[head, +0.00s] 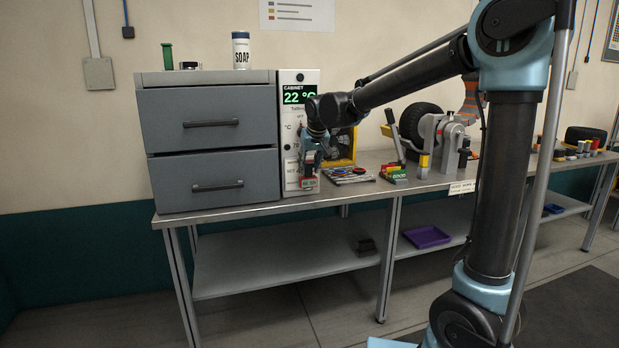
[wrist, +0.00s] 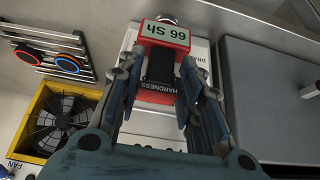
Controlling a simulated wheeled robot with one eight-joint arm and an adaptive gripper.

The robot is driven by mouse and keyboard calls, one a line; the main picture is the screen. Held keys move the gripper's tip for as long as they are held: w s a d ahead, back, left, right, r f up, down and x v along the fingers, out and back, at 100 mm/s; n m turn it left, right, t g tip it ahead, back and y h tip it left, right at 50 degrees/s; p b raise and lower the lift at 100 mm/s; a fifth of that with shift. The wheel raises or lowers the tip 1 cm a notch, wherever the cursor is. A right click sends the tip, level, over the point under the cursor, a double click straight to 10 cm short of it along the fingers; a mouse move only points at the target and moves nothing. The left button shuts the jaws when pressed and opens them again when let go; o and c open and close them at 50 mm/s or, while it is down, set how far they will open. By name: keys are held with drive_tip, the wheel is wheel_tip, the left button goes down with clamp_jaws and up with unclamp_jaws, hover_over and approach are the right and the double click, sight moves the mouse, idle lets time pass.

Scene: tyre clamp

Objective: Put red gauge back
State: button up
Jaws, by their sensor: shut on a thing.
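The red gauge (wrist: 155,97), marked HARDNESS, has a pale display that reads 66 Sh upside down in the wrist view. My gripper (wrist: 160,72) is shut on it, with one finger on each side of its dark middle. In the head view the gauge (head: 309,183) hangs below my gripper (head: 311,160), in front of the lower part of the white cabinet (head: 308,78) with the 22 °C display. It appears near the bench's front edge. I cannot tell whether its lower end touches anything.
A grey drawer unit (head: 213,165) stands close on the left. A rack with red and blue rings (head: 350,174) lies to the right, with the yellow-framed fan (wrist: 62,124) behind it. Farther right are a block marked GOOD (head: 395,176) and a grey clamp with a tyre (head: 445,137).

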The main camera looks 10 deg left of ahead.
sight(309, 175)
wheel_tip(309, 175, down, 3)
drive_tip(key=shift+f, duration=0.15)
drive_tip(key=shift+w+a+f, duration=0.1)
drive_tip(key=shift+w+f, duration=0.05)
drive_tip(key=shift+f, duration=0.15)
drive_tip(key=shift+f, duration=0.1)
drive_tip(key=o, duration=1)
drive_tip(key=v, duration=1.2)
